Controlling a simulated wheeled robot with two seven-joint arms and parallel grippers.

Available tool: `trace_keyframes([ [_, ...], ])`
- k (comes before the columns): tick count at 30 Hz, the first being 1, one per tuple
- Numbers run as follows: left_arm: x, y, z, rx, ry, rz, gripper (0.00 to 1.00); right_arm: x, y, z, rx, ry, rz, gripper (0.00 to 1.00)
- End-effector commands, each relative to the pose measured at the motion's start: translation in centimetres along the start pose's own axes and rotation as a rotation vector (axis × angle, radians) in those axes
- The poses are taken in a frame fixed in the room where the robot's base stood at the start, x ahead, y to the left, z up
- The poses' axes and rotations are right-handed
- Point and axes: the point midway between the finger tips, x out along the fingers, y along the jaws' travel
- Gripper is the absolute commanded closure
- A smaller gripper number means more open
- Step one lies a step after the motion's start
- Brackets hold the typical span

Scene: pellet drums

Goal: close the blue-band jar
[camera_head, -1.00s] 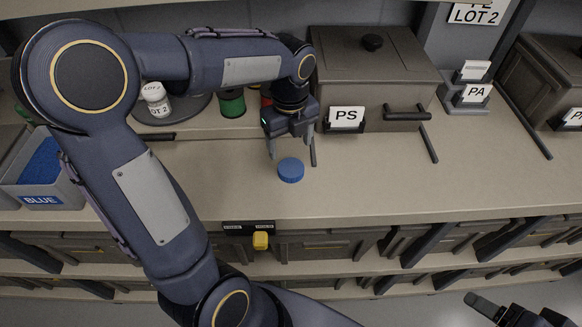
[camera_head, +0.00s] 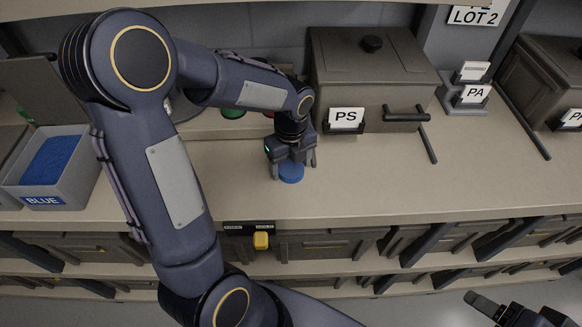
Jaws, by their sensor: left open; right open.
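A round blue lid (camera_head: 291,175) lies on the countertop in front of the PS drum. My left gripper (camera_head: 293,172) is open just above the blue lid, with its fingers on either side of it; I cannot tell whether they touch it. My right gripper (camera_head: 480,303) shows only in part at the bottom right, open, away from the counter. A jar with a blue band is not visible; my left arm covers part of the counter's back left.
A grey bin labelled BLUE (camera_head: 75,180) with blue pellets stands at left. The PS drum (camera_head: 370,75) stands behind the lid.

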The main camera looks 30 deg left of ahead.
Motion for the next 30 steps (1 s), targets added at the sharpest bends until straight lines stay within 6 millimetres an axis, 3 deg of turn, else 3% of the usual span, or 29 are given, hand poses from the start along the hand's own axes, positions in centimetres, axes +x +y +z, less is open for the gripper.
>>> trace_keyframes([
  [8,0.0,0.0,0.0,-0.001,0.000,0.000,0.31,0.0,0.0,0.0,0.000,0.000,0.000,0.30],
  [16,0.0,0.0,0.0,-0.001,0.000,0.000,0.63,0.0,0.0,0.0,0.000,0.000,0.000,0.30],
  [25,-0.3,0.0,0.0,-0.001,0.000,-0.001,0.63,0.0,0.0,0.0,0.000,0.000,0.000,0.30],
  [30,-1.7,0.0,0.1,-0.003,-0.001,-0.003,0.63,0.0,0.0,0.0,0.000,0.000,0.000,0.30],
])
